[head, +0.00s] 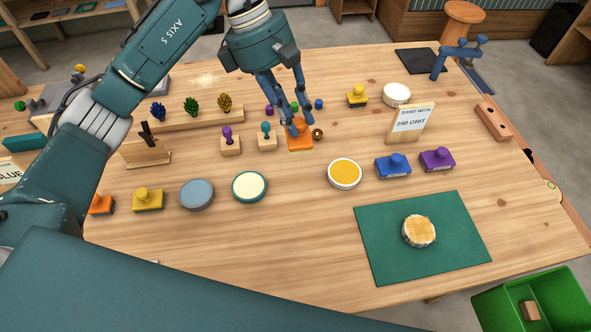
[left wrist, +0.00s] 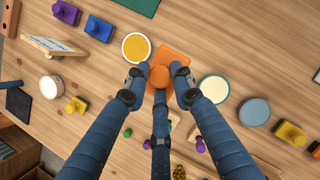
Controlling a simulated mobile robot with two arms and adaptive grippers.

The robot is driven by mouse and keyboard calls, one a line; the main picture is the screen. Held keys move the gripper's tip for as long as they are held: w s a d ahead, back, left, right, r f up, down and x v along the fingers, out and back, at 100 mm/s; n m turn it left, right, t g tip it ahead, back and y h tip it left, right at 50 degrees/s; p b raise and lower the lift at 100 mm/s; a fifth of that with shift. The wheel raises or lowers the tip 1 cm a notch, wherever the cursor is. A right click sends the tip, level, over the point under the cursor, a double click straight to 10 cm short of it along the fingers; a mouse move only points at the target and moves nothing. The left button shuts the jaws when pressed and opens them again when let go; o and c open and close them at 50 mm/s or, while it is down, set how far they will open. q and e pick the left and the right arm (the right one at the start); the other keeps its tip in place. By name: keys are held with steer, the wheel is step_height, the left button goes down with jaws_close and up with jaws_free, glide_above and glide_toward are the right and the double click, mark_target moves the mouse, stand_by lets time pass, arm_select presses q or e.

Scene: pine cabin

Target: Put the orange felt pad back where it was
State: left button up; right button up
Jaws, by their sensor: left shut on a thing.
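The orange felt pad (head: 300,142) is a square block with a round knob, near the middle of the table. My left gripper (head: 298,118) is shut on its knob from above; the left wrist view shows the fingers (left wrist: 160,80) around the knob and the flat orange pad (left wrist: 172,57) beyond. I cannot tell whether the pad touches the table. A similar orange block (head: 101,205) sits at the far left, partly behind my arm. A yellow block (head: 148,200) stands right of it. Blue (head: 393,166) and purple (head: 437,159) blocks stand at right. My right gripper is out of view.
Round dishes, yellow (head: 345,174), grey-blue (head: 196,195) and cream (head: 249,187), stand in front of the held pad. Two knobbed stamps (head: 267,138) are left of it and a small dark ring (head: 317,134) right. A green mat (head: 372,247) lies front right.

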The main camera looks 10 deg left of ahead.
arm_select(q)
step_height(320, 180, down, 16)
steer(key=p, duration=0.3)
steer(key=shift+f, duration=0.3)
steer(key=o, duration=0.6)
steer(key=shift+f+b, duration=0.1)
steer(key=shift+b, duration=0.2)
steer(key=o, duration=0.4)
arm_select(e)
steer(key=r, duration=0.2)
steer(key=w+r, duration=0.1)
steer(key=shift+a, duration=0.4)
